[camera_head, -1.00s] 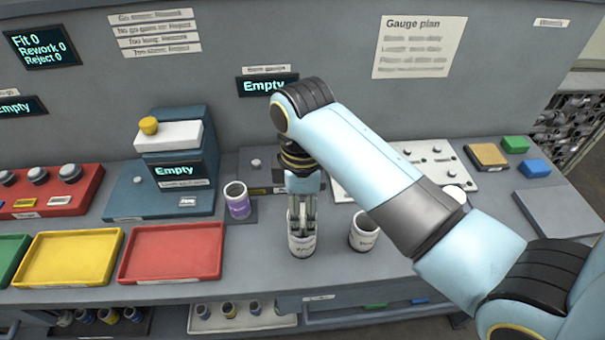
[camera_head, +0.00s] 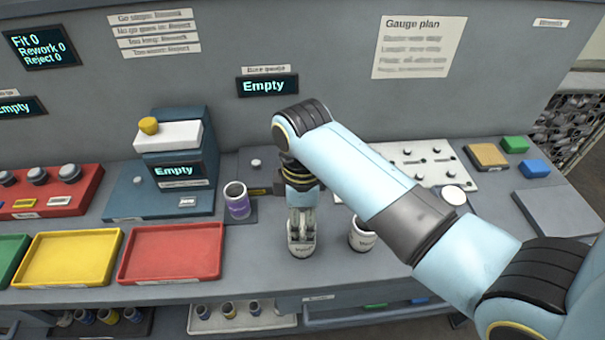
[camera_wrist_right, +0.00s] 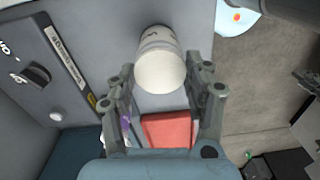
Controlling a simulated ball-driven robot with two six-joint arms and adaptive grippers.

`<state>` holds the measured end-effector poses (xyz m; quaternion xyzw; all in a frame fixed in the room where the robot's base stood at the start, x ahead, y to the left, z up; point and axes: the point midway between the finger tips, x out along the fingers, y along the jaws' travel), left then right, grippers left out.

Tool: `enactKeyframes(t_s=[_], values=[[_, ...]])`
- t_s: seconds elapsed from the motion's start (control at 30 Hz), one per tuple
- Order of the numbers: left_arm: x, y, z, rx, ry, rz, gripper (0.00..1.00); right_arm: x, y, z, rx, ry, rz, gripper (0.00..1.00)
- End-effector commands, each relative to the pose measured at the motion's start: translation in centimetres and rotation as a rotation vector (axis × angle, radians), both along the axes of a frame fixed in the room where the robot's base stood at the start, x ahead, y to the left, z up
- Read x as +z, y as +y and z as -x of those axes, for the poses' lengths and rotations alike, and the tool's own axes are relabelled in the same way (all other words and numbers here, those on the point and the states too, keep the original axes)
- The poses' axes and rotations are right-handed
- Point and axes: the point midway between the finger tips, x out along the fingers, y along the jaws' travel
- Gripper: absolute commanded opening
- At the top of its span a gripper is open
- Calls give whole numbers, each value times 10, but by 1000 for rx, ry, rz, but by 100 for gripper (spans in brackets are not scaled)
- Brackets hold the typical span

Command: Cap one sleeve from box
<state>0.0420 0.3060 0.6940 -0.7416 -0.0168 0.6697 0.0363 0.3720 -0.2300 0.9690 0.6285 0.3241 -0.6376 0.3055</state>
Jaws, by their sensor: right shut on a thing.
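My right gripper (camera_head: 302,240) points down at a white labelled cup (camera_head: 302,250) on the bench, with a finger on either side of its upper part. In the right wrist view the cup (camera_wrist_right: 160,65) shows its plain white round top between the fingertips of the right gripper (camera_wrist_right: 160,82). I cannot tell whether that top is a separate cap. A purple-banded sleeve (camera_head: 238,204) stands upright on a dark pad left of the gripper. A second white labelled cup (camera_head: 361,238) stands to the right. Several sleeves sit in a white box (camera_head: 270,322) under the bench. My left gripper is not in view.
A red tray (camera_head: 172,277) and a yellow tray (camera_head: 45,282) lie on the left. A blue machine (camera_head: 118,207) reading Empty stands behind them. A white plate with knobs (camera_head: 410,150) lies behind my arm. The bench between red tray and cup is clear.

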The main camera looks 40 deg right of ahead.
Motion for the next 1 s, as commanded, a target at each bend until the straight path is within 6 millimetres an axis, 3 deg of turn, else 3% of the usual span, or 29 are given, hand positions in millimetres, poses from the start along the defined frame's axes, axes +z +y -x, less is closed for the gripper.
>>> enactKeyframes(t_s=[0.33,0.37,0.53,0.83,1.0], values=[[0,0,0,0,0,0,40,-2,0,0,0,0,0,25],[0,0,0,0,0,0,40,-2,0,0,0,0,0,55],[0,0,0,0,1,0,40,-2,0,0,0,0,0,77],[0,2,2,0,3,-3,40,0,0,0,0,0,0,78],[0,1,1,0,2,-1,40,20,0,-2,0,-4,-1,78]])
